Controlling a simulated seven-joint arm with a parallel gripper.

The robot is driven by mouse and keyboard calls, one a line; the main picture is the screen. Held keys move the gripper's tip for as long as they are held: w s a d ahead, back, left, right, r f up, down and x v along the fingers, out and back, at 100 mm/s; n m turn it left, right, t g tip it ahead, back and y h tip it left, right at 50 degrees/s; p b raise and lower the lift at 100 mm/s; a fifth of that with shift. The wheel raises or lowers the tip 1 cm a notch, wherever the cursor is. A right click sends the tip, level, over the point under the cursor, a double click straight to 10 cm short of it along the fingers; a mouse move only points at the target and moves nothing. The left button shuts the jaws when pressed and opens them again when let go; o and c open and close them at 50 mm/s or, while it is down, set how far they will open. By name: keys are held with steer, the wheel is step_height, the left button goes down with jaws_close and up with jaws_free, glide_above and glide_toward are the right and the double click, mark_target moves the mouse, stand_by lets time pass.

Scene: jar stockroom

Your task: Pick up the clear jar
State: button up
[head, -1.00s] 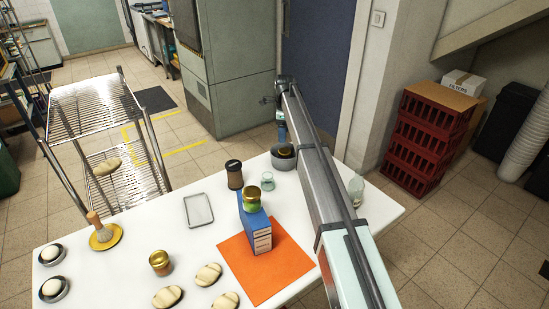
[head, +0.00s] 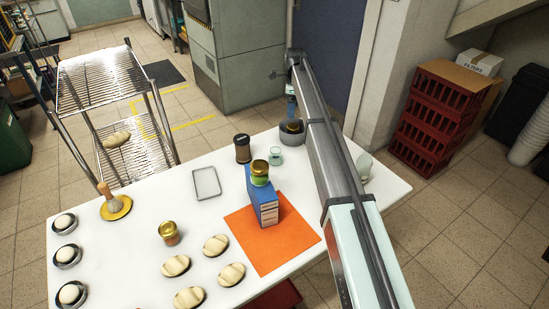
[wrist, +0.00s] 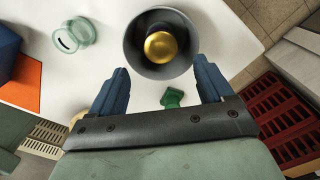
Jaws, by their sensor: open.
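A small clear glass jar (head: 276,155) with a pale green tint stands on the white table, just left of and in front of a dark grey bowl (head: 291,139). It also shows at the upper left of the wrist view (wrist: 75,35). A gold-lidded jar (wrist: 160,46) sits inside the bowl (wrist: 134,56); its body is mostly hidden under the lid. My gripper (head: 290,107) hangs above the bowl. In the wrist view its two blue fingers (wrist: 161,72) are apart, with nothing held between them. A pale glass vessel (head: 364,165) stands partly behind my arm.
A blue box (head: 264,207) with a gold-lidded green jar (head: 260,172) on top stands on an orange mat (head: 288,245). A dark-lidded brown jar (head: 243,148) and a tray (head: 206,183) are left of the clear jar. A small green object (wrist: 172,97) shows between my fingers' bases.

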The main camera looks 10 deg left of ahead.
steer(key=shift+o, duration=0.7)
steer(key=shift+a, duration=0.1)
steer(key=s+a+r, duration=0.1)
steer(key=s+a, duration=0.2)
steer(key=a, duration=0.1)
glide_above(276, 156)
steer(key=w+a, duration=0.2)
steer(key=f, duration=0.7)
steer(key=shift+s+d+f, duration=0.1)
steer(key=shift+d+f, duration=0.1)
steer(key=shift+f, duration=0.15)
steer(key=shift+d+f, duration=0.25)
steer(key=shift+f, duration=1.05)
steer(key=shift+d+f, duration=0.2)
steer(key=shift+f, duration=1.05)
steer(key=c, duration=1.2)
